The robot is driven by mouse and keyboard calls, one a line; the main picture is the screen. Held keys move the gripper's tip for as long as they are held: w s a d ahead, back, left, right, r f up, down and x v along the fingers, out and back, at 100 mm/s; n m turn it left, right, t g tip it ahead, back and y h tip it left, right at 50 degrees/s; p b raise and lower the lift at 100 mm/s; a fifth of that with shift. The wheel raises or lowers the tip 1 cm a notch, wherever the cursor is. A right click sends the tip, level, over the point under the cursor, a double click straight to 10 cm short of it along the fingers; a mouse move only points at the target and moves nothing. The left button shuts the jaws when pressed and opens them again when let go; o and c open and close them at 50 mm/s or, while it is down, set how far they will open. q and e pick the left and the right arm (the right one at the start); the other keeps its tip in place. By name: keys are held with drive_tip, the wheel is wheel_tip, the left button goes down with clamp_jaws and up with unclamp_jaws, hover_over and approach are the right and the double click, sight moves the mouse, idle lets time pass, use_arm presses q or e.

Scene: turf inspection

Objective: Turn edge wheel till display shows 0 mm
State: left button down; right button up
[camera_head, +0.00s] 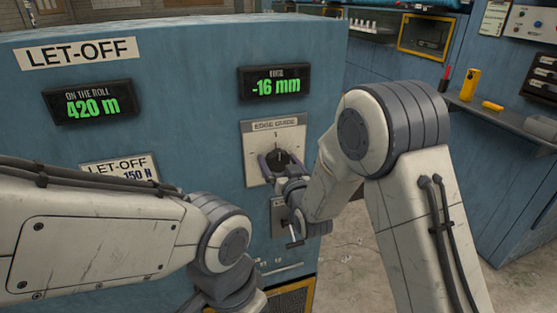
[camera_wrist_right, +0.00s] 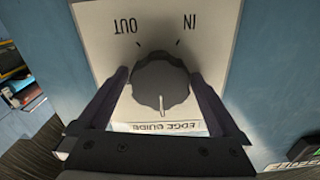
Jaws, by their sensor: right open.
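The edge wheel (camera_head: 283,157) is a dark round knob on a white EDGE GUIDE plate (camera_head: 291,135) on the blue LET-OFF cabinet. The display (camera_head: 270,84) above it reads -16 mm in green. In the right wrist view the scalloped knob (camera_wrist_right: 160,85) has a white mark pointing toward the EDGE GUIDE label; OUT and IN are printed opposite, upside down. My right gripper (camera_wrist_right: 161,76) is open, with one finger on each side of the knob. I cannot tell whether the fingers touch it. My left arm shows, but its gripper is out of the picture.
Another display (camera_head: 93,103) reads 420 m, above a partly hidden LET-OFF plate (camera_head: 120,166). A small T-shaped handle (camera_head: 295,237) sticks out below the wheel. At right, a shelf (camera_head: 500,118) holds a yellow container (camera_head: 469,85). Floor shows between the cabinets.

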drive_tip(key=c, duration=1.2)
drive_tip(key=shift+o, duration=0.2)
drive_tip(key=shift+f+m+b, duration=0.15)
drive_tip(key=shift+m+b, duration=0.75)
drive_tip(key=shift+b, duration=0.35)
drive_tip(key=m+b, duration=0.9)
drive_tip(key=b, duration=0.1)
drive_tip(key=shift+f+m, duration=0.1)
drive_tip(key=shift+m, duration=0.3)
drive_tip(key=shift+m+b, duration=1.6)
drive_tip(key=shift+m, duration=0.5)
drive_tip(key=o, duration=1.2)
drive_tip(key=shift+c, duration=0.2)
